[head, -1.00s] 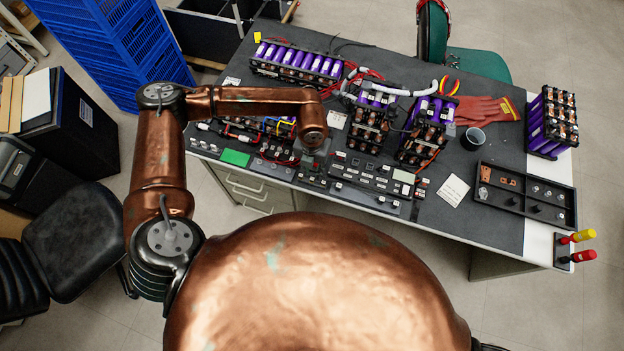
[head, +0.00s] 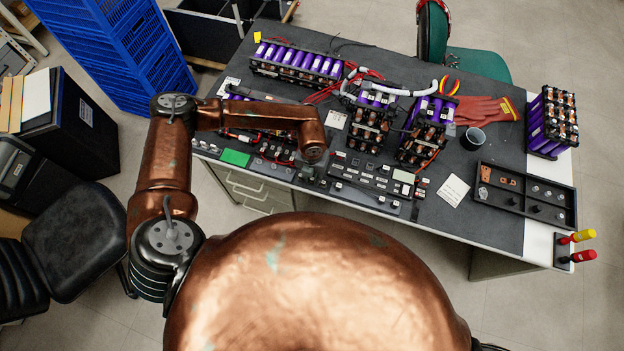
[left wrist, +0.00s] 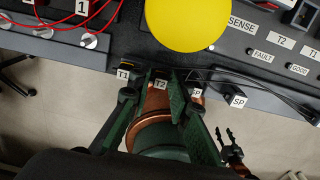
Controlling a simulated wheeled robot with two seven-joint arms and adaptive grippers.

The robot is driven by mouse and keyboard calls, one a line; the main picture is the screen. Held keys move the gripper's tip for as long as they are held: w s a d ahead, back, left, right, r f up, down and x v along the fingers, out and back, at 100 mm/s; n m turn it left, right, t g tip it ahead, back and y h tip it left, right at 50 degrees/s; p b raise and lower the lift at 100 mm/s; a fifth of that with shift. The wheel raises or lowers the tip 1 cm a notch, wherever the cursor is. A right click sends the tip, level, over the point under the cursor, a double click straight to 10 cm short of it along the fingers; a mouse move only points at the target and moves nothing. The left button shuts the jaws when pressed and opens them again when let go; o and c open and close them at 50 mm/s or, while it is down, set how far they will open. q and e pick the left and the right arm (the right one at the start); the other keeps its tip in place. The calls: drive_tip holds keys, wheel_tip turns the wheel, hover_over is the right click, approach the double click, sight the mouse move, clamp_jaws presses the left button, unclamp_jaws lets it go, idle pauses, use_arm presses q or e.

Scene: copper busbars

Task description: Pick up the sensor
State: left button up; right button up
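My left gripper (head: 311,174) is at the near edge of the bench, over the strip of small dark fixtures. Thin black cables (left wrist: 270,88) run right from this row. I cannot tell which small part is the sensor; no held object shows between the fingers. My right gripper is not in view.
A panel (head: 372,180) with switches stands right of the gripper. A yellow disc (left wrist: 187,22) is close above the fingertips in the wrist view. Battery packs (head: 297,63) fill the back. A dark parts tray (head: 525,209) and white card (head: 453,190) lie right.

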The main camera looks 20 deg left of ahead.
use_arm(q)
drive_tip(key=c, duration=0.4)
drive_tip(key=shift+r, duration=0.1)
drive_tip(key=shift+r, duration=0.55)
drive_tip(key=s+d+r, duration=0.4)
drive_tip(key=s+r, duration=0.7)
drive_tip(key=s, duration=0.2)
drive_tip(key=shift+s+d+r, duration=0.15)
drive_tip(key=shift+d+r, duration=0.05)
drive_tip(key=shift+r, duration=0.2)
drive_tip(key=shift+r, duration=0.1)
drive_tip(key=shift+r+p, duration=0.75)
drive_tip(key=shift+r, duration=0.65)
